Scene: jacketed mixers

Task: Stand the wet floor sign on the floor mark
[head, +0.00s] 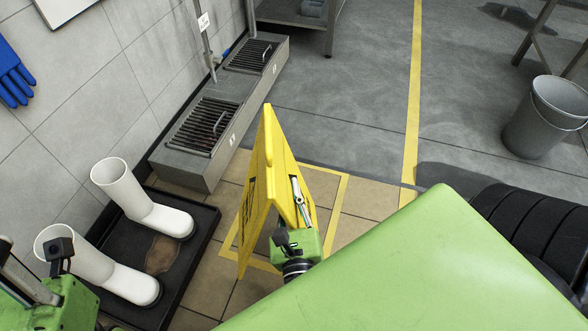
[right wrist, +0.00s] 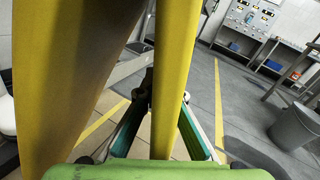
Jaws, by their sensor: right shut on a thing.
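The yellow wet floor sign (head: 256,190) is upright with its two panels spread a little, in the middle of the head view. My right gripper (head: 299,196) is shut on the edge of its right panel. In the right wrist view, the panel (right wrist: 176,60) runs between my fingers (right wrist: 166,100). The floor mark (head: 338,212) is a yellow tape outline on tan tiles; the sign is over it and hides part of it. Whether the sign's feet touch the floor is not clear. My left gripper (head: 28,284) is cut off at the lower left, its jaws unclear.
A black tray (head: 195,254) with white boots (head: 135,200) lies left of the mark. A steel drain step (head: 190,165) runs along the wall behind. A grey bin (head: 535,130) stands at the right. Grey floor beyond the yellow line (head: 413,100) is mostly clear.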

